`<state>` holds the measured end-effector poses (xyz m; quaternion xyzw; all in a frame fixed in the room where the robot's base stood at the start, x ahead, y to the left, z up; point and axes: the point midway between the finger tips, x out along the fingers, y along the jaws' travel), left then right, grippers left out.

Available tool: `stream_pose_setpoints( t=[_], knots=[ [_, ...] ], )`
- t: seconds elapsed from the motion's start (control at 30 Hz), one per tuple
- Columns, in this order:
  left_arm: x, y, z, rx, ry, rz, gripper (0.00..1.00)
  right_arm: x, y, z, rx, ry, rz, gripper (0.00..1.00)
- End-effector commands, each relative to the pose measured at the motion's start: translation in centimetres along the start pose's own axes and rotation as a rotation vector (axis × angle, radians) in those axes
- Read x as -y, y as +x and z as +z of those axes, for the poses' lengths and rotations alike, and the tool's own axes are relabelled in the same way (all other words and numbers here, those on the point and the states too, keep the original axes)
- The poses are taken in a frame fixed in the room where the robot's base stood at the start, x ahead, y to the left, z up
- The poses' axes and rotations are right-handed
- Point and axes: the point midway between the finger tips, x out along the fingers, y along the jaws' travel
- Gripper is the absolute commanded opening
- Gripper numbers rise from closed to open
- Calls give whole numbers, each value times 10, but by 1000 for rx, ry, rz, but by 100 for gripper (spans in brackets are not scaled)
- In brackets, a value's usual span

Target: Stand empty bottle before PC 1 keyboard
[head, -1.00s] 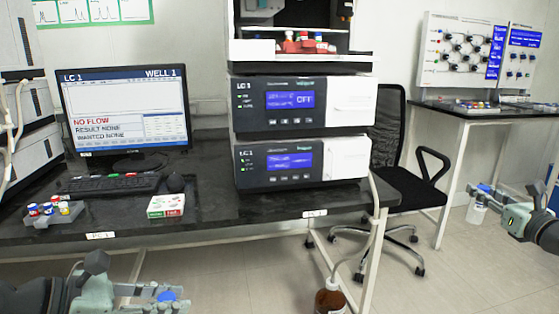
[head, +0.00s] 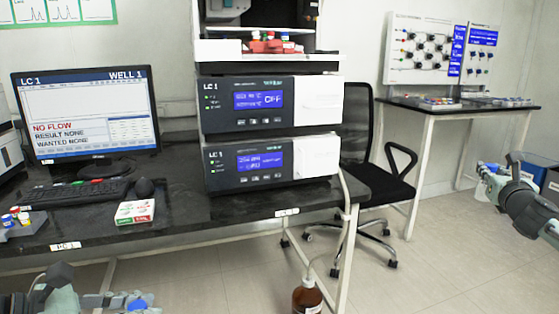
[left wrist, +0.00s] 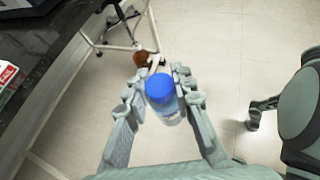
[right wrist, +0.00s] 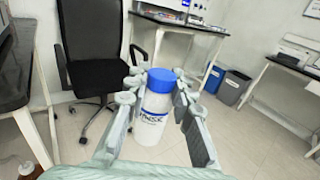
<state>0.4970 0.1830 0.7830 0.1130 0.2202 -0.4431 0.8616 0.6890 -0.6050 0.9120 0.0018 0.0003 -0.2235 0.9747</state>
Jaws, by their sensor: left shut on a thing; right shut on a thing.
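The black keyboard (head: 80,196) lies before the LC 1 monitor (head: 90,115) on the dark bench, above a "PC 1" edge label (head: 65,246). My left gripper (left wrist: 160,88) is shut on a clear, blue-capped bottle (left wrist: 168,112); it looks empty. In the head view this gripper (head: 122,301) is below the bench's front edge, with the blue cap (head: 138,305) showing. My right gripper (right wrist: 152,92) is shut on a whitish, blue-capped bottle (right wrist: 152,118) with a dark-lettered label, upright over the floor. In the head view it (head: 487,172) is far right, away from the bench.
A red-white-green box (head: 135,212) and mouse (head: 145,187) lie right of the keyboard. A vial rack (head: 22,228) sits at the front left. Stacked LC 1 units (head: 270,160) fill the bench's right. A brown bottle (head: 307,298) and a black chair (head: 375,185) stand right.

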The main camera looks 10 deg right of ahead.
Motion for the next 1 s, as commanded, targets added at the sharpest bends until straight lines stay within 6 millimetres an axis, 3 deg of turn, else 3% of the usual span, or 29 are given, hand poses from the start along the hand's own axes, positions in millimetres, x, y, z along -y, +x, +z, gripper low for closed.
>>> stream_pose_setpoints(
  t=[0.3,0.47,0.77,0.87,1.0],
  knots=[
    [0,0,0,1,0,0,6,26,-1,4,0,3,-139,7],
    [0,0,0,1,0,0,6,3,-10,-17,-2,-5,-90,7],
    [0,0,0,1,0,0,6,-58,-42,-70,-4,-2,30,7],
    [0,0,0,1,0,0,6,-89,-64,-96,-6,-1,90,7],
    [0,0,0,1,0,0,6,-141,-110,-136,-8,3,189,7]
  ],
)
